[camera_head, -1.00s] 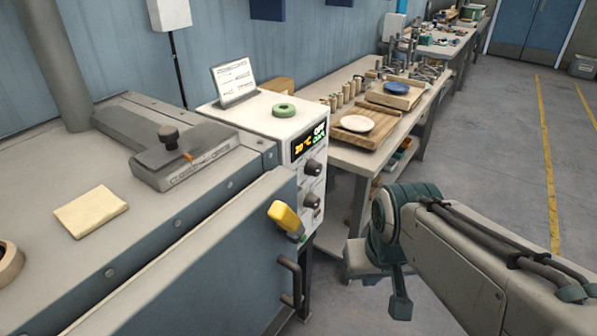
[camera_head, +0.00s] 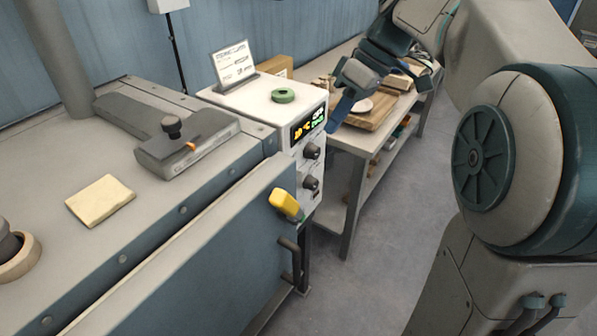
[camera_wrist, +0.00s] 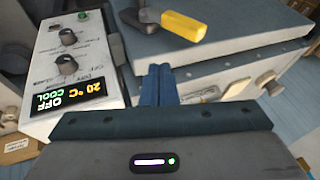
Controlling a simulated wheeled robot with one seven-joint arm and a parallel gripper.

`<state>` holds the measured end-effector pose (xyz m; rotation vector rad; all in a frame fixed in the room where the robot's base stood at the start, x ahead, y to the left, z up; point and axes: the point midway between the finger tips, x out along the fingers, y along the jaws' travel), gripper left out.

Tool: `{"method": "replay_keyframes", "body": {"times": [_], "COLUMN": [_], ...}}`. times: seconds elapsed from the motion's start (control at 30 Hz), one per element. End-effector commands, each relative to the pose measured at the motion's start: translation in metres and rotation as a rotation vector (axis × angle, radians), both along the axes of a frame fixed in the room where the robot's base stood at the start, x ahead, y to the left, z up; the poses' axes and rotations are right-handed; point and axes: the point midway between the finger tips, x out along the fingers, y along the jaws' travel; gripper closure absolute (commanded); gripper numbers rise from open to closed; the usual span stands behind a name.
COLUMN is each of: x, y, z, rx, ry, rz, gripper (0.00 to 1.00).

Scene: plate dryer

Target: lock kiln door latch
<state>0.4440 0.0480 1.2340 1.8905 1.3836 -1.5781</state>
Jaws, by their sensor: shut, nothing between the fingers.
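The latch has a yellow handle (camera_head: 287,204) at the right end of the blue-grey kiln door (camera_head: 225,265), above a dark door pull (camera_head: 291,260). The handle slants down to the right in the head view. Whether it is engaged, I cannot tell. In the wrist view the yellow handle (camera_wrist: 186,26) lies near the top, beyond my fingertips. My gripper (camera_head: 337,118) is shut and empty, its blue fingers pointing down near the right side of the control box. In the wrist view its fingers (camera_wrist: 158,82) meet together, apart from the handle.
The grey kiln top (camera_head: 60,165) holds a beige pad (camera_head: 100,200). A workbench (camera_head: 345,140) stands behind. Floor before the door pull is clear.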

Motion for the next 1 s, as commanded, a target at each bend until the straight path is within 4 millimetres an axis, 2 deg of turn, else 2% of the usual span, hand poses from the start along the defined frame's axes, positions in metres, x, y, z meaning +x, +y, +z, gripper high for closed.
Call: {"method": "replay_keyframes", "body": {"times": [0.37,0.57,0.87,1.0], "x": [-0.001,-0.004,-0.009,-0.022], "y": [0.003,0.017,0.047,0.057], "z": [-0.005,-0.031,-0.088,-0.097], "rx": [-0.001,-0.001,-0.001,-0.002], "ry": [0.001,0.003,0.004,-0.001], "rz": [-0.001,0.0,0.0,-0.001], "gripper": [1.0,1.0,1.0,1.0]}}
